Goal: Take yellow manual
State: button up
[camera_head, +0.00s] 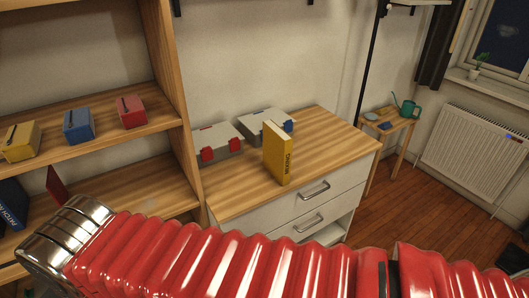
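The yellow manual (277,157) stands upright on the wooden top of a white drawer cabinet (243,195), near its front edge. Its spine faces me and carries dark lettering. My red ribbed arm crosses the bottom of the view, well in front of the cabinet and apart from the manual. The arm runs to a metal part at the lower left. My gripper's fingers do not show.
Two grey cases, one with red latches (214,143) and one with blue latches (266,124), sit behind the manual. A wooden shelf (100,140) at left holds small yellow, blue and red boxes. A small table (389,127) with a watering can stands at right.

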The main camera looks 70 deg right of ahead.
aim_at(277, 144)
jog(key=k, duration=0.45)
jog(key=z, duration=1.35)
jog(key=i, duration=0.55)
jog(key=z, duration=0.05)
